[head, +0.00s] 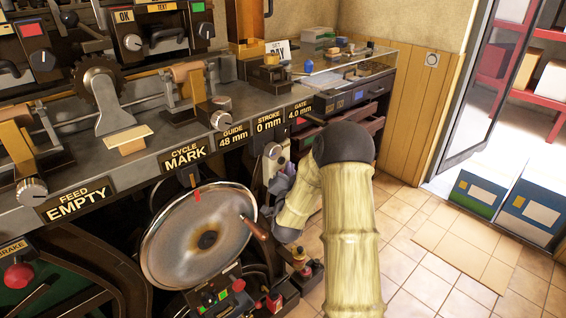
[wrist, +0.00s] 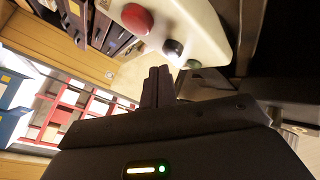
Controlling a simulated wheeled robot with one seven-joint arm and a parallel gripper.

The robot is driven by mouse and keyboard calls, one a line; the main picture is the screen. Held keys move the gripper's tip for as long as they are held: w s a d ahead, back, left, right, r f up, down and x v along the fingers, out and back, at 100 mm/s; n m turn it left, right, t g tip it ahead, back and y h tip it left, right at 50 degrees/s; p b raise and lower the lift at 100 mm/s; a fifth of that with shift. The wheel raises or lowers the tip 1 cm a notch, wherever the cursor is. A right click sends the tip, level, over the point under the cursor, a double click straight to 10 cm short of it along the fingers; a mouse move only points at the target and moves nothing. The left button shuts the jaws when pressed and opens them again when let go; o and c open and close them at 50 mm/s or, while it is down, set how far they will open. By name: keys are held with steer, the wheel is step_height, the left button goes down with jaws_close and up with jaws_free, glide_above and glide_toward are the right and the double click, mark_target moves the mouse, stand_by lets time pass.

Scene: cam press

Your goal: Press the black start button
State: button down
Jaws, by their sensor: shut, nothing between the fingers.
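The black button (wrist: 173,47) sits on a cream control box (wrist: 205,22) in the wrist view, between a red button (wrist: 137,18) and a green button (wrist: 193,63). My gripper (wrist: 159,70) is shut and empty. Its fingertips show just below and left of the black button in the picture, apart from it in the image. How deep the gap is I cannot tell. In the head view the cream box (head: 270,165) is mostly hidden behind my arm, and I cannot make out the black button there.
A large metal wheel (head: 200,235) with a wooden handle (head: 254,228) stands left of my arm. The bench edge with labelled plates (head: 185,160) runs above it. Several small controls (head: 235,290) sit low in front. The tiled floor (head: 430,270) at right is mostly clear.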

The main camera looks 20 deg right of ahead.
stand_by(0.3)
steer(key=shift+w+a, duration=0.15)
steer(key=shift+w, duration=0.25)
steer(key=shift+w+a+b, duration=0.2)
steer(key=shift+w+b, duration=0.15)
steer(key=shift+w, duration=0.1)
stand_by(0.9)
stand_by(0.4)
steer(key=shift+s+d+b, duration=0.3)
steer(key=shift+s+d, duration=0.05)
steer(key=shift+s, duration=0.5)
steer(key=s, duration=0.1)
steer(key=s+d+b, duration=0.1)
steer(key=s, duration=0.2)
steer(key=shift+s+d, duration=0.35)
stand_by(0.5)
